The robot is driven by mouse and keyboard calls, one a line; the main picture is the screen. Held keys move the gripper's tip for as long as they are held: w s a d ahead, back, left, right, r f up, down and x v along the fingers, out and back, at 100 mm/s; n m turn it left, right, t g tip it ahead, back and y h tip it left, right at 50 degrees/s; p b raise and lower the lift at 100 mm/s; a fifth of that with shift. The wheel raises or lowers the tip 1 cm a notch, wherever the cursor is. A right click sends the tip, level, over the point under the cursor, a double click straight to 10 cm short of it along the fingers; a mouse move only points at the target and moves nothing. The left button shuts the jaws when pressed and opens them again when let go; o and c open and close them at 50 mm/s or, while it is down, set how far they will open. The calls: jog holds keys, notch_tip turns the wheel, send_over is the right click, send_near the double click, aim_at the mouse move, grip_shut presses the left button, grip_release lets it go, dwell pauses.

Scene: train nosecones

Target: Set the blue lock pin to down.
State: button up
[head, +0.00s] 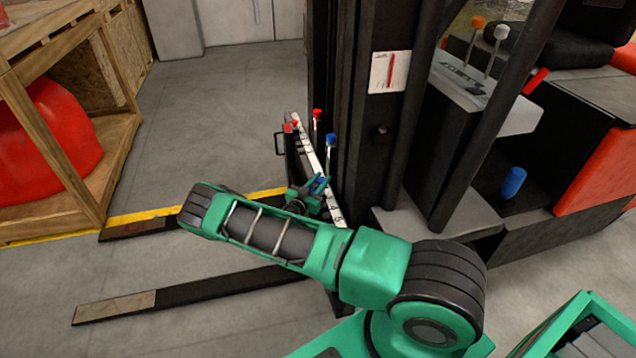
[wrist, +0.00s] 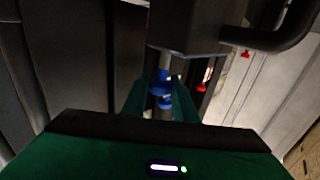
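The blue lock pin (head: 330,139) stands on the lift truck's carriage, its blue knob raised above the white marked bar. My gripper (head: 318,185) is beside the carriage in the head view, below the knob in the picture, with its fingers spread. In the wrist view, blue parts of the pin (wrist: 161,88) and a pale shaft show between the two green fingers of my gripper (wrist: 162,84). I cannot tell whether the fingers touch the pin.
Two red-topped pins (head: 317,114) (head: 288,128) stand on the same white bar (head: 308,146). The dark mast (head: 352,120) rises close to the right of my gripper. Two forks (head: 190,291) extend left over the floor. A wooden crate (head: 60,150) stands at the left.

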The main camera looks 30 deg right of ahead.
jog(key=shift+w+a, duration=0.1)
jog(key=shift+a, duration=0.05)
grip_shut()
jog(key=shift+w+a+f, duration=0.1)
jog(key=shift+f, duration=1.6)
jog(key=o, duration=0.7)
grip_release()
jog(key=shift+f, duration=0.1)
jog(key=v, duration=1)
jog(key=shift+s+a, duration=0.2)
jog(key=shift+a, duration=0.15)
